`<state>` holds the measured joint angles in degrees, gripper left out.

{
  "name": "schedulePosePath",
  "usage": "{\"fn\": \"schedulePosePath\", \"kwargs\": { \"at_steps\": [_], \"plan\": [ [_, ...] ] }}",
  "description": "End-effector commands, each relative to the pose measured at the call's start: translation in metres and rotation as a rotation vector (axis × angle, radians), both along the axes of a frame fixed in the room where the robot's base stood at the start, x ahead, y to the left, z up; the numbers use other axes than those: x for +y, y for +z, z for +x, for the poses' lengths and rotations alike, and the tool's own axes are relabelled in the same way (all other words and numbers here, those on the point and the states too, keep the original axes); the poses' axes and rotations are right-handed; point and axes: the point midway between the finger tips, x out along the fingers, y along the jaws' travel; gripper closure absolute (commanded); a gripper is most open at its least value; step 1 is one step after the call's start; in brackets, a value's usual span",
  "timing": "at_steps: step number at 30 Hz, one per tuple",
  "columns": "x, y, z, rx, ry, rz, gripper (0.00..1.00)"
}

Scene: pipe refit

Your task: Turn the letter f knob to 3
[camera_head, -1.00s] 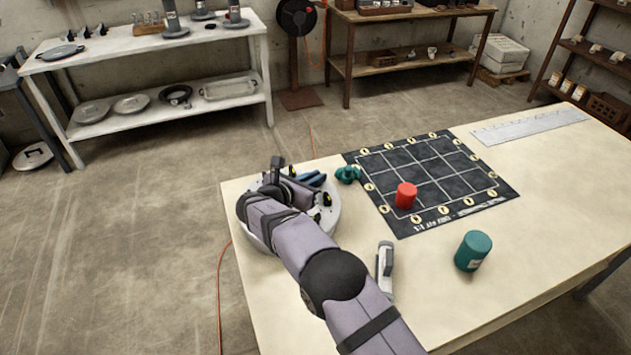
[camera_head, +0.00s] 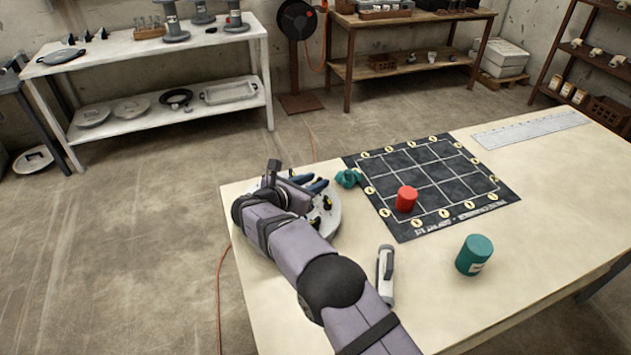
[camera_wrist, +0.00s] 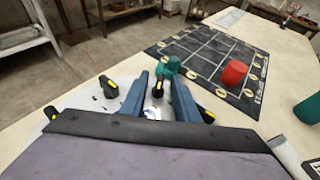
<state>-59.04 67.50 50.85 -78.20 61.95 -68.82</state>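A round pale plate (camera_head: 331,220) carries several black knobs with yellow marks and lies at the table's near left corner, partly hidden by my arm. One knob (camera_head: 326,203) shows at its right side in the head view. In the wrist view one knob (camera_wrist: 108,87) stands left of my fingers, and another (camera_wrist: 204,114) is just right of them, partly hidden. Letters and numbers are too small to read, so I cannot tell which knob is f. My gripper (camera_wrist: 159,78) has blue fingers, apart with a gap between them, over the plate. I see no knob held between them.
A teal fitting (camera_head: 348,178) lies just beyond the plate. A dark grid mat (camera_head: 432,180) with a red cylinder (camera_head: 406,199) on it is to the right. The table's right part is mostly clear.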

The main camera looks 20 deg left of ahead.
Motion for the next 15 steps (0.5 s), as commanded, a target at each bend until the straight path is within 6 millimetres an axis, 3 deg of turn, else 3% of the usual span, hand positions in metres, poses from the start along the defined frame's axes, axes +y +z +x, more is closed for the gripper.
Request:
{"fn": "schedulePosePath", "kwargs": {
  "at_steps": [9,15],
  "plan": [
    [0.008,0.016,-0.039,-0.002,0.003,0.002,0.72],
    [0.010,0.024,-0.055,-0.001,0.001,0.002,0.72]
  ]
}}
